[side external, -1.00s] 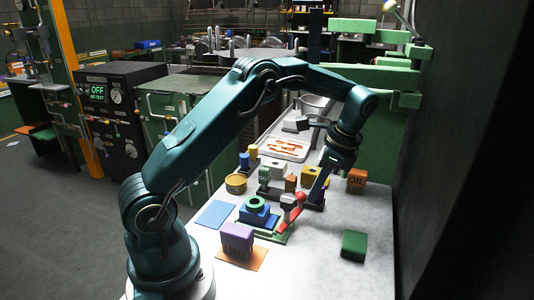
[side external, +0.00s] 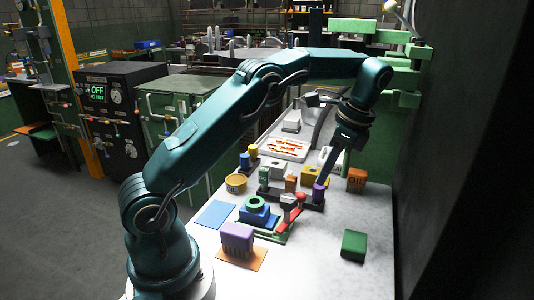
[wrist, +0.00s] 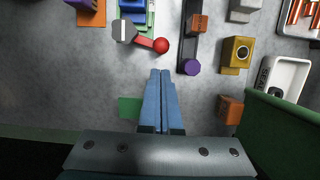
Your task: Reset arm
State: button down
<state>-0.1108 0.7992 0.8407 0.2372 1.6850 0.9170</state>
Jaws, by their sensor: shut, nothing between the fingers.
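My gripper (side external: 324,180) hangs from the arm over the work table and points down. In the wrist view its two long blue fingers (wrist: 160,73) are together with nothing between them. A purple peg (wrist: 192,67) stands at the end of a dark rack (wrist: 190,40), to the right of the fingertips. In the side view the same purple peg (side external: 318,193) shows just below the fingertips. A red ball-ended handle (wrist: 161,45) lies just beyond the fingertips in the wrist view.
A green block (side external: 354,245) sits at the front right of the table. A purple block (side external: 237,238) rests on an orange mat. An orange box (side external: 357,180), a yellow block (side external: 314,174) and a white tray (side external: 285,147) lie around. A dark wall stands at the right.

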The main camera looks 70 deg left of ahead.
jog(key=s+d+r+n+t, duration=0.1)
jog(key=s+d+r+t, duration=0.3)
jog(key=s+r, duration=0.6)
jog(key=s+d+f+n+t+h, duration=0.2)
jog(key=s+d+f+n+t, duration=0.2)
jog(key=s+n, duration=0.3)
jog(key=shift+s+d+f+n, duration=0.15)
jog(key=shift+d+f+n, duration=0.3)
jog(key=shift+f+n, duration=0.25)
